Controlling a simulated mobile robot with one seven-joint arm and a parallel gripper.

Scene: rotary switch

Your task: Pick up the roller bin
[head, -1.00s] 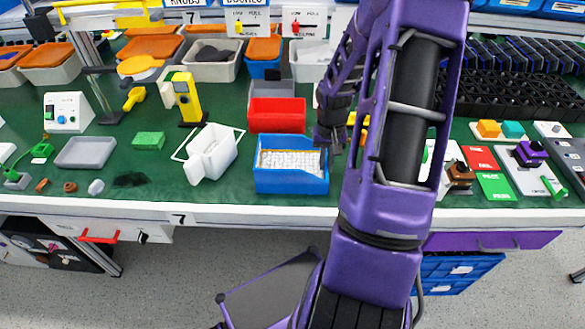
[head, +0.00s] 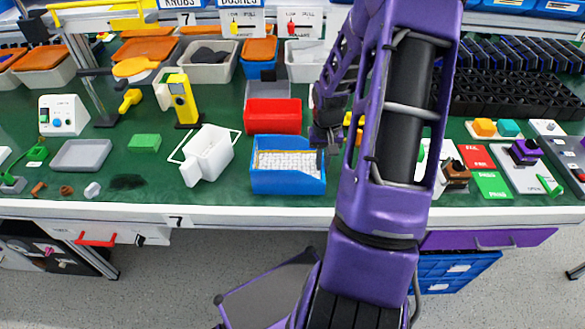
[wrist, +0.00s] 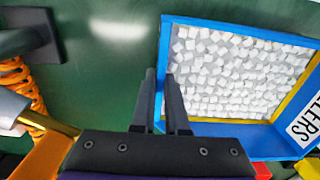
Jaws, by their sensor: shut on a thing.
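The roller bin (head: 288,183) is a blue open bin full of small white rollers, near the front edge of the green bench in the head view. In the wrist view the bin (wrist: 207,19) fills the right side, with part of a white "ROLLERS" label at lower right. My gripper (head: 329,149) is at the bin's right side in the head view. In the wrist view my gripper's (wrist: 161,76) two dark fingers straddle the bin's near side wall and are shut on it. Whether the bin is clear of the bench cannot be told.
A red bin (head: 273,118) stands just behind the roller bin. A black grid rack (head: 515,97) and coloured fixtures lie right of my arm. An orange coiled cable (wrist: 18,90) shows in the wrist view.

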